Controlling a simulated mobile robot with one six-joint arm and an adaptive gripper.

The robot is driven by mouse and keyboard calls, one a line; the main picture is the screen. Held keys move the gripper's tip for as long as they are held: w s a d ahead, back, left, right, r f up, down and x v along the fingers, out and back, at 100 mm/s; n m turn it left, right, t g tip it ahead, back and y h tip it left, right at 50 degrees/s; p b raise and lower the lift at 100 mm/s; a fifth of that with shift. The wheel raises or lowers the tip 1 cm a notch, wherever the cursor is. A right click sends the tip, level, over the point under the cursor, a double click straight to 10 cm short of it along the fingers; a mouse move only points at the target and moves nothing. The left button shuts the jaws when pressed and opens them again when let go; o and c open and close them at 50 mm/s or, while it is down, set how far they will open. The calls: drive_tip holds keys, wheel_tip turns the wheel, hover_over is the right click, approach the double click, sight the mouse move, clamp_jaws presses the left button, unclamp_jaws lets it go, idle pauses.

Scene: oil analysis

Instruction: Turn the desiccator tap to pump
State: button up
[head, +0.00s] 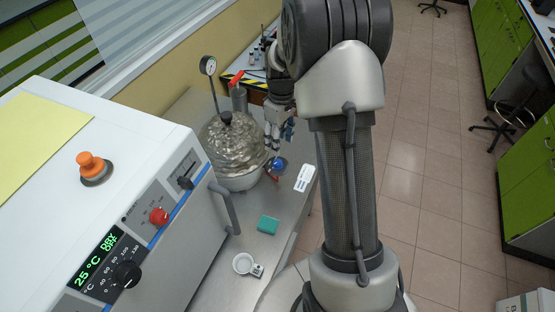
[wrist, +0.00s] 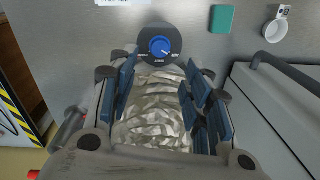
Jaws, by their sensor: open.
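The desiccator (head: 232,150) is a ribbed glass vessel on the steel bench, with a gauge on a stem above it. Its tap is a blue knob (head: 279,163) low at its right side. In the wrist view the blue knob (wrist: 159,46) sits on a black round dial, top centre. Small labels ring the dial; the left one seems to read pump. A white mark on the knob points to the lower right. My gripper (wrist: 160,76) is open, its blue-padded fingers apart with the glass seen between them. It also shows right of the vessel (head: 280,130), apart from the knob.
A white oven (head: 130,190) with a bar handle stands left of the desiccator. A red lever (head: 237,78) rises behind the vessel. A green block (head: 268,224), a small white cup (head: 243,263) and a white label card (head: 303,178) lie on the bench.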

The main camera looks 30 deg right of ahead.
sight(278, 162)
drive_tip(key=f, duration=0.3)
drive_tip(key=f+b, duration=0.1)
drive_tip(key=f, duration=0.5)
drive_tip(key=shift+s+a+f, duration=0.1)
drive_tip(key=shift+a+f, duration=0.1)
drive_tip(key=shift+a, duration=0.05)
drive_tip(key=shift+c, duration=0.2)
clamp_jaws()
